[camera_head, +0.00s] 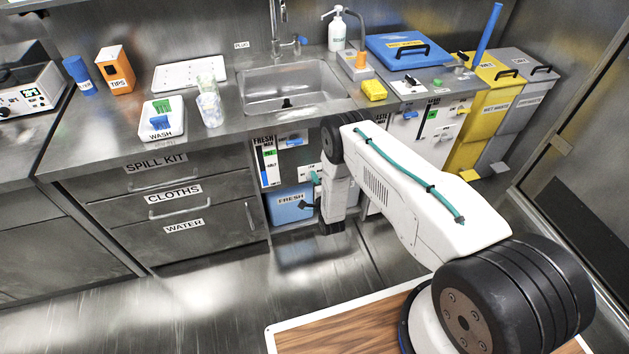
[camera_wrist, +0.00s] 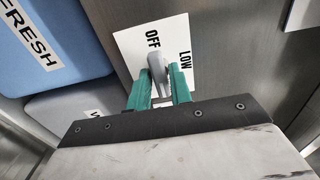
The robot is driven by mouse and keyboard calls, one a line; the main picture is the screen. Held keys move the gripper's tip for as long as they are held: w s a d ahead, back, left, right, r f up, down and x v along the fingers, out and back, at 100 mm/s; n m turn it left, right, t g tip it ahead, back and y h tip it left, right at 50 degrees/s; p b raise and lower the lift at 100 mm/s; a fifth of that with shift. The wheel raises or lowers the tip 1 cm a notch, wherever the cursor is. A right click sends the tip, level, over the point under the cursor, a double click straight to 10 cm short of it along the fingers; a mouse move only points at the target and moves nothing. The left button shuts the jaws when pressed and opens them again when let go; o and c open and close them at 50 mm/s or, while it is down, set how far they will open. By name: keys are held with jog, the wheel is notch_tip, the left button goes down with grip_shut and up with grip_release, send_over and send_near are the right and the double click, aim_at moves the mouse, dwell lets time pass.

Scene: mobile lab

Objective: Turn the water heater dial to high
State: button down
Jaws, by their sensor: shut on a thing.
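The water heater dial shows in the wrist view as a grey lever-like knob (camera_wrist: 157,66) on a white plate (camera_wrist: 131,45). The plate reads OFF and LOW; no HIGH mark is visible, and its lower part is hidden by my gripper. The knob's visible end is close to the word OFF. My gripper (camera_wrist: 160,82) has teal fingers, one on each side of the knob, and is shut on it. In the head view my gripper (camera_head: 315,180) shows only as a bit of teal under the counter, and my arm hides the dial.
A blue container marked FRESH (camera_wrist: 50,40) and a grey container (camera_wrist: 75,110) sit left of the plate in the wrist view.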

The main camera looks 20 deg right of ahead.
jog(key=shift+a, duration=0.1)
dwell(0.3)
jog(key=c, duration=1.4)
grip_release()
jog(key=s, duration=0.8)
jog(key=shift+f, duration=0.1)
